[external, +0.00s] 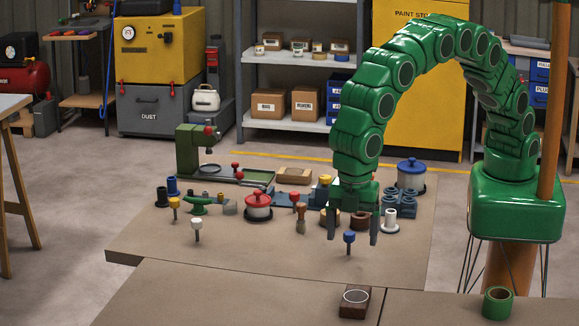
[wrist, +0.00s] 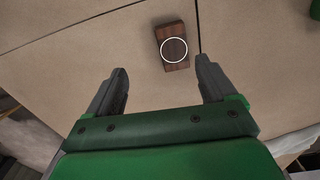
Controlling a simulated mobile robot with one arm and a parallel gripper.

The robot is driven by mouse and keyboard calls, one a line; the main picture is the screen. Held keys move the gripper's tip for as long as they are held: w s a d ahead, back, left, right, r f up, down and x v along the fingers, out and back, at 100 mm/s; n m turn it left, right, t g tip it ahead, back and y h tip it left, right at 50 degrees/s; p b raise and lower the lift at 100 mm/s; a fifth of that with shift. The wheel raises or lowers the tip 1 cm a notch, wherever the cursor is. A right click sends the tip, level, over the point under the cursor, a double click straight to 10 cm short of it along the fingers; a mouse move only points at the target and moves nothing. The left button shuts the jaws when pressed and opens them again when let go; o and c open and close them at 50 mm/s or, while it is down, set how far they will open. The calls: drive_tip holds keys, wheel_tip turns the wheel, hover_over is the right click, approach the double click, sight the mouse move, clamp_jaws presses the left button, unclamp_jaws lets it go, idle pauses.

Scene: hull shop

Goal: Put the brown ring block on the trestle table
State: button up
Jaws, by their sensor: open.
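The brown ring block (external: 355,303) is a dark wooden block with a white ring on its top. It lies on the front bench panel, just left of a seam. It also shows in the wrist view (wrist: 172,46), beyond my fingertips and roughly between their lines. My gripper (external: 352,232) points down with its fingers apart and nothing between them. In the external view it is farther back than the block; in the wrist view its jaws (wrist: 162,70) are clear of it. A table with wooden splayed legs, apparently the trestle table (external: 12,102), is partly visible at the left edge.
Behind my gripper, the bench holds a crowd of items, including a red-lidded pot (external: 258,206), a blue-lidded pot (external: 411,174) and a green machine (external: 195,150). The front bench panel is mostly clear.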

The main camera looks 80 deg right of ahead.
drive_tip(key=w+d+r+m, duration=0.2)
drive_tip(key=w+d+r, duration=0.15)
drive_tip(key=d, duration=0.45)
drive_tip(key=w+d+r+m, duration=0.2)
drive_tip(key=d+r, duration=0.2)
drive_tip(key=d, duration=0.4)
drive_tip(key=s+d+r+m, duration=0.1)
drive_tip(key=d+r+m, duration=0.15)
drive_tip(key=d, duration=0.85)
drive_tip(key=s+d+r+m, duration=0.15)
drive_tip(key=d+r, duration=0.25)
drive_tip(key=d, duration=0.6)
drive_tip(key=s+d+r+m+g, duration=0.1)
drive_tip(key=s+d+m, duration=0.1)
drive_tip(key=s+d, duration=0.35)
drive_tip(key=s+d+r+m, duration=0.1)
drive_tip(key=s+d+m, duration=0.1)
drive_tip(key=d, duration=0.7)
drive_tip(key=s+d+f+m, duration=0.1)
drive_tip(key=s+d+m, duration=0.1)
drive_tip(key=s+d, duration=0.3)
drive_tip(key=s+d+m, duration=0.3)
drive_tip(key=s+d, duration=0.2)
drive_tip(key=s, duration=0.7)
drive_tip(key=shift+f+g, duration=0.4)
